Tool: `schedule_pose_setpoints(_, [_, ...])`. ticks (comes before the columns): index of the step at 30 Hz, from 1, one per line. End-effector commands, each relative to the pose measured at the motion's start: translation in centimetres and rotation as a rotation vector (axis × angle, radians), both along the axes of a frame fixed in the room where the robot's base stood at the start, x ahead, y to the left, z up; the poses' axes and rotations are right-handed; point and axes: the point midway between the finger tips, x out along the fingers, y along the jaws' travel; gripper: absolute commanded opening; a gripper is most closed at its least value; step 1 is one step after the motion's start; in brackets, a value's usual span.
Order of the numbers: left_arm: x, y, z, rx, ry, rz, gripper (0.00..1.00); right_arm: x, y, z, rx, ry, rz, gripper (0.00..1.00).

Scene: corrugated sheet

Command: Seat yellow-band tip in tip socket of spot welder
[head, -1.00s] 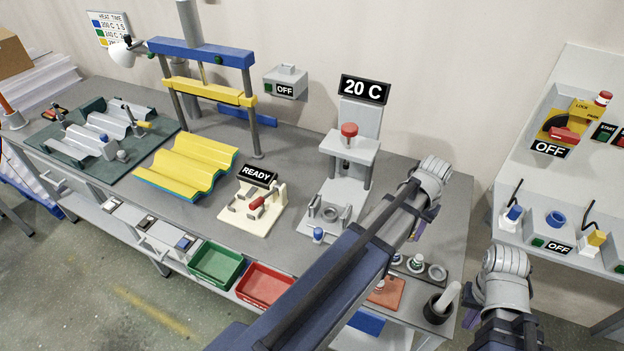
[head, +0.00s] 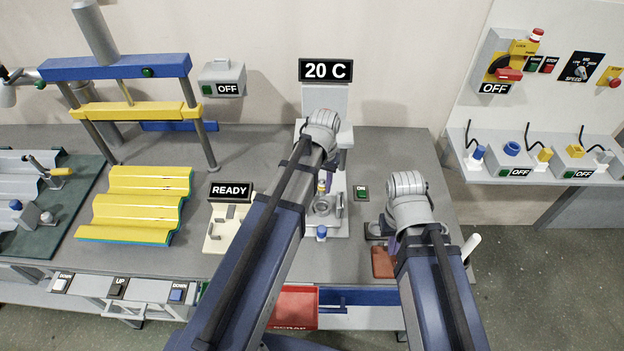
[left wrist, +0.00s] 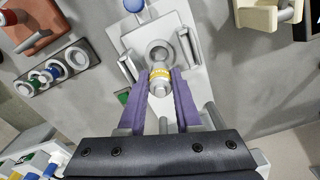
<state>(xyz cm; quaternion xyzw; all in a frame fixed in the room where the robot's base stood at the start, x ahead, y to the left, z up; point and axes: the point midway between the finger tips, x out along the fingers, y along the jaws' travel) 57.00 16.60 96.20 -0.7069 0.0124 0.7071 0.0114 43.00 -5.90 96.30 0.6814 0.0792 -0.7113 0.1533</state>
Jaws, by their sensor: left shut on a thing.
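My left gripper (left wrist: 160,88) is shut on the yellow-band tip (left wrist: 160,75), a small grey piece with a yellow ring, between its purple fingers. The tip also shows in the head view (head: 321,186). The tip socket (left wrist: 158,50), a round grey ring on the spot welder's base (head: 342,226), is just beyond the tip in the left wrist view. Whether they touch, I cannot tell.
The welder's sign reads 20 C (head: 326,71). A green ON switch (head: 361,193) is beside its base. The READY fixture (head: 218,238) stands to the left. A red scrap bin (head: 291,307) is in front.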

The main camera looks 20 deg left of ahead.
Motion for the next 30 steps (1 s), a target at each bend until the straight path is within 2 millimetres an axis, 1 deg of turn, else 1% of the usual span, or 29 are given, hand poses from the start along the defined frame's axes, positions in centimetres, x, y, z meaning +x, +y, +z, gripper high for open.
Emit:
schedule_pose_setpoints(1, [-0.1,0.0,0.7,0.000,0.000,0.000,0.00,0.0,0.0,0.7,0.000,0.000,0.000,0.00])
schedule_pose_setpoints(2, [-0.1,0.0,0.8,0.000,0.000,0.000,0.00,0.0,0.0,0.8,0.000,0.000,0.000,0.00])
schedule_pose_setpoints(14, [0.0,0.0,0.3,0.000,0.000,0.000,0.00,0.0,0.0,0.3,0.000,0.000,0.000,0.00])
schedule_pose_setpoints(20, [-0.1,0.0,-0.7,0.000,0.000,0.000,0.00,0.0,0.0,-0.7,0.000,0.000,0.000,0.00])
schedule_pose_setpoints(30, [-0.1,0.0,-3.7,0.000,0.000,0.000,0.00,0.0,0.0,-3.7,0.000,0.000,0.000,0.00])
